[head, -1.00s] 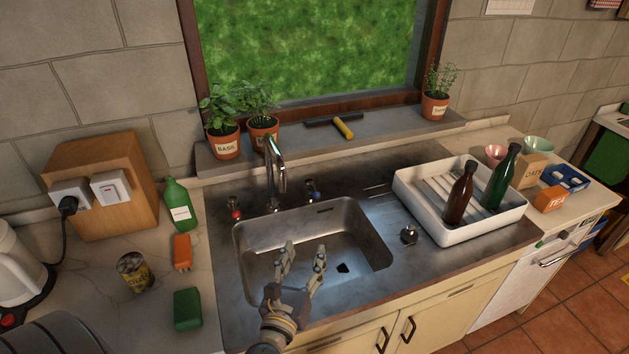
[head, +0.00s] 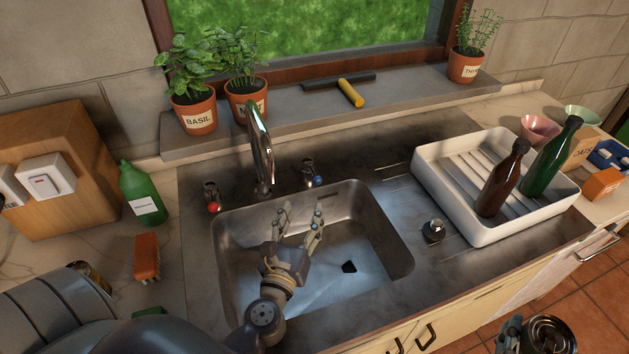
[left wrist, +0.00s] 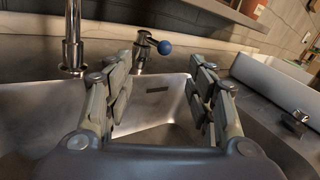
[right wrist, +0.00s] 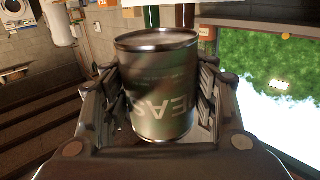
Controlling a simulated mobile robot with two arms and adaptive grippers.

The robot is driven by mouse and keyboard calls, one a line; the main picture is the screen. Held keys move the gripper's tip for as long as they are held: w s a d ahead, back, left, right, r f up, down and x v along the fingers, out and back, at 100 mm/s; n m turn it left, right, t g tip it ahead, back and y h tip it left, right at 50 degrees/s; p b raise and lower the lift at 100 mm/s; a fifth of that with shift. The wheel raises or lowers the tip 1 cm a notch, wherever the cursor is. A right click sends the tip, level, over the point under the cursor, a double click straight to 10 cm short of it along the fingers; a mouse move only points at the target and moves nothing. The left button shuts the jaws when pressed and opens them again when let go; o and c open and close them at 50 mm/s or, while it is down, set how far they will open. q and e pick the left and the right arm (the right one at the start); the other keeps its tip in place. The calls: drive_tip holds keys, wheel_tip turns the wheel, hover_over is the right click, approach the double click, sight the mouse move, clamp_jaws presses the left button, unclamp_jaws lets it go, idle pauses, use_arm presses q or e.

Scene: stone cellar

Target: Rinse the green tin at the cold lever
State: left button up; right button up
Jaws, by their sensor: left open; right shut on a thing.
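The green tin (right wrist: 165,90) has a silver rim and pale letters reading "EAS". My right gripper (right wrist: 162,80) is shut around its sides. The tin also shows at the bottom right of the head view (head: 550,334), right of the sink and cut off by the frame. The cold lever, with a blue knob (head: 317,181), stands right of the tap (head: 261,150). My left gripper (head: 300,212) is open and empty over the sink, in front of the lever. In the left wrist view the blue knob (left wrist: 164,47) appears beyond and between the open fingers, apart from them.
The steel sink (head: 395,250) is empty. A red-knobbed lever (head: 212,200) stands left of the tap. A white rack (head: 455,215) with brown and green bottles is to the right. A green bottle (head: 142,195) and orange brush (head: 147,258) are to the left.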

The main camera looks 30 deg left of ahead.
sight(314, 183)
drive_tip(key=shift+r, duration=0.2)
use_arm(q)
drive_tip(key=p+x, duration=0.3)
drive_tip(key=x, duration=0.8)
drive_tip(key=shift+w+r, duration=0.1)
drive_tip(key=shift+w, duration=0.25)
use_arm(e)
wheel_tip(314, 183, up, 3)
drive_tip(key=shift+s+f, duration=0.1)
drive_tip(key=shift+f, duration=0.1)
use_arm(q)
clamp_jaws()
use_arm(e)
drive_tip(key=shift+d, duration=0.1)
